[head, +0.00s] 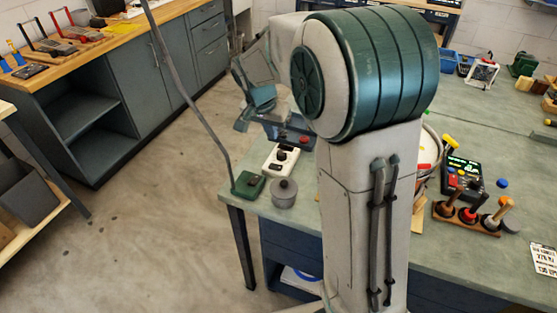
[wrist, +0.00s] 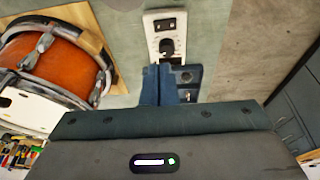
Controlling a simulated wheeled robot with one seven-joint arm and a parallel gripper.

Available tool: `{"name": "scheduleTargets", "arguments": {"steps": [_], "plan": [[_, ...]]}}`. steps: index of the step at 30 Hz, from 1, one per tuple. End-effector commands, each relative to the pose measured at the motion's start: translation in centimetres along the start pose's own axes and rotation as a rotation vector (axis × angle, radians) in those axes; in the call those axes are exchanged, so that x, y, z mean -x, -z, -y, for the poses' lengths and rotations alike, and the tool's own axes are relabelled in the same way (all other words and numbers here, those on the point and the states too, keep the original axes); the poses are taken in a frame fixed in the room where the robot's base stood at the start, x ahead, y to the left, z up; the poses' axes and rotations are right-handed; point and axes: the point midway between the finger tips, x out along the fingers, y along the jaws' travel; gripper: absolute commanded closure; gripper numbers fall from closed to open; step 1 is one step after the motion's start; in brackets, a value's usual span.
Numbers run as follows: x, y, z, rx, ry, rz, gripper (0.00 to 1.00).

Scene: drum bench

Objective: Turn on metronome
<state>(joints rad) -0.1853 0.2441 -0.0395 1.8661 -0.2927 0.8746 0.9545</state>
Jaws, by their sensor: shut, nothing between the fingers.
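I cannot tell for certain which device is the metronome. A black box with a lit green display and coloured buttons (head: 462,178) sits on the bench right of my arm. A white box with a black knob (head: 283,158) sits near the bench's left end; it also shows in the wrist view (wrist: 166,35), just beyond my fingertips. My gripper (head: 241,124) is shut and empty, held near the bench's left edge. In the wrist view its blue-grey fingers (wrist: 157,72) are together, beside a dark blue box with black knobs (wrist: 186,82). Contact cannot be told.
A grey lidded pot (head: 284,193) and a green lamp base (head: 248,184) stand near the bench corner. An orange drum (wrist: 50,60) shows in the wrist view.

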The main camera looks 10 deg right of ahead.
Motion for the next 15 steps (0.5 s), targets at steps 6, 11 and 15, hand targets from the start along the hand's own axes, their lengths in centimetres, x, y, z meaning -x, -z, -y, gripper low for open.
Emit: {"name": "scheduleTargets", "arguments": {"steps": [6,11,15], "plan": [[-1.2,0.0,-0.1,0.001,-0.003,0.003,1.0],[-4.0,-0.1,-0.1,0.002,-0.005,0.004,1.0],[-7.0,0.0,-0.1,0.001,-0.005,0.005,1.0]]}}
